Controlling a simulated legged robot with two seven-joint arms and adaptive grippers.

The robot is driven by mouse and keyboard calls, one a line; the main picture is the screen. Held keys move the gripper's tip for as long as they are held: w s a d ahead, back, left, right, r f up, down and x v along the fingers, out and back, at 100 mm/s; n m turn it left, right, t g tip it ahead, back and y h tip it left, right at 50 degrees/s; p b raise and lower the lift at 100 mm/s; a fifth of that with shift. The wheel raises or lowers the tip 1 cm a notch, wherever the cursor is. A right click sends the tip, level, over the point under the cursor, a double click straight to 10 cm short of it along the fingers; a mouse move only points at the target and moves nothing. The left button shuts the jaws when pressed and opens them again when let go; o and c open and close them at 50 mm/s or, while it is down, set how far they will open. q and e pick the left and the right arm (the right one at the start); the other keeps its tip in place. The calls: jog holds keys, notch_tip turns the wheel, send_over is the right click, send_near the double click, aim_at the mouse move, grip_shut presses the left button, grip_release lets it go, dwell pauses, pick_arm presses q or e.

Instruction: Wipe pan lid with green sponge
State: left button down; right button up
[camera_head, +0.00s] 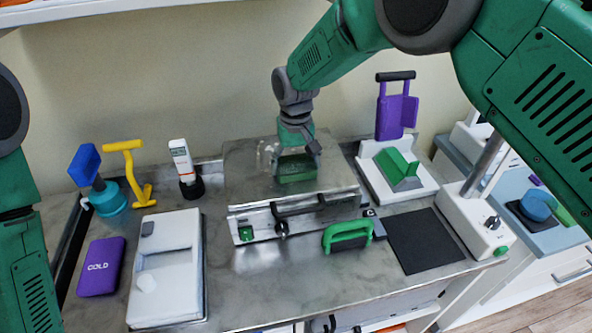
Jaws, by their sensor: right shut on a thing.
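The pan lid (245,176) is a flat, shiny metal cover on a metal pan at the middle back of the counter. My right gripper (296,151) reaches down over the lid from the upper right. It is shut on a green sponge (295,172), a block that appears to rest on the lid's top. The gripper hides part of the sponge's upper side. My left arm shows at the left edge, but its gripper is out of view.
A green-handled tool (348,233) stands before the pan. A white box (166,265), purple cold pack (101,267) and yellow tool (128,165) are left. Right are a green wedge (398,166), purple holder (396,115), black mat (425,241) and white device (474,218).

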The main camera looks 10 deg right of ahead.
aim_at(287, 173)
jog(key=shift+w+f+b, duration=0.2)
jog(key=shift+w+b, duration=0.65)
jog(key=shift+w, duration=0.45)
jog(key=shift+w+r, duration=0.1)
jog(key=shift+w, duration=0.3)
jog(key=shift+w+a+b, duration=0.1)
jog(key=shift+w+b, duration=1.05)
jog(key=shift+w+r+b, duration=0.1)
jog(key=shift+w+b, duration=0.2)
jog(key=shift+w, duration=0.15)
jog(key=shift+s+a+b, duration=0.1)
jog(key=shift+a+b, duration=0.25)
jog(key=shift+a, duration=0.9)
jog(key=shift+s+a+p, duration=0.1)
jog(key=shift+s+p, duration=0.4)
jog(key=shift+p, duration=0.35)
jog(key=shift+s+p, duration=1)
jog(key=shift+p, duration=0.1)
jog(key=shift+s+p, duration=1.4)
jog(key=shift+s, duration=0.05)
jog(key=shift+s+p, duration=0.3)
jog(key=shift+s, duration=0.3)
jog(key=shift+s+p, duration=0.75)
jog(key=shift+s, duration=0.45)
jog(key=shift+s+d, duration=0.2)
jog(key=shift+s, duration=0.3)
jog(key=s, duration=0.6)
jog(key=shift+s, duration=0.2)
